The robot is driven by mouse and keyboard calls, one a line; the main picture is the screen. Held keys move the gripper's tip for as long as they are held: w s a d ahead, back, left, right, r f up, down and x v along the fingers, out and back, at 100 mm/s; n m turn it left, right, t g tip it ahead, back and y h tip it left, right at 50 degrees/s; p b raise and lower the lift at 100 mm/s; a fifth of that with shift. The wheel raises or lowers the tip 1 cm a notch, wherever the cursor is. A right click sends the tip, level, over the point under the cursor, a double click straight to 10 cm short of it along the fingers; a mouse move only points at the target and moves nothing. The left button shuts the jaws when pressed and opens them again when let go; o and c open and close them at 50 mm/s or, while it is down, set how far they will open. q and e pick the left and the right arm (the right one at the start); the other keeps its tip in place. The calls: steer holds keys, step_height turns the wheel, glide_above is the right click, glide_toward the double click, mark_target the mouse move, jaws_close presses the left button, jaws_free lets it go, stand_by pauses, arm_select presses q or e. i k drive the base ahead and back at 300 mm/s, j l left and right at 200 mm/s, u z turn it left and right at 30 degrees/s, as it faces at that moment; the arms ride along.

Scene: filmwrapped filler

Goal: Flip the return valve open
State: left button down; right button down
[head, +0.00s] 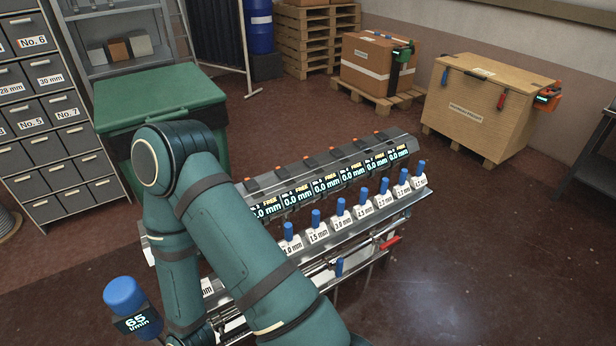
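A filler bench (345,205) stands in the middle, with a row of displays reading 0.0 mm and several blue-topped parts labelled in mm along its front. A red lever (391,243) sticks out at its right end, and a blue handle (339,267) hangs below its front rail. No label marks either as the return valve, so I cannot tell which part that is. One green arm of mine crosses the left of the bench and hides part of it. Its wrist bends down to the bottom edge. Neither gripper shows.
A blue-capped meter reading 65 l/min (137,323) stands at lower left. A green bin (150,95) and grey drawers (45,150) are at left. A wrapped box (375,60) and a wooden crate (485,105) stand on pallets behind. The floor right of the bench is clear.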

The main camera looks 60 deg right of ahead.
mark_target(338, 270)
steer(key=z, duration=2.9)
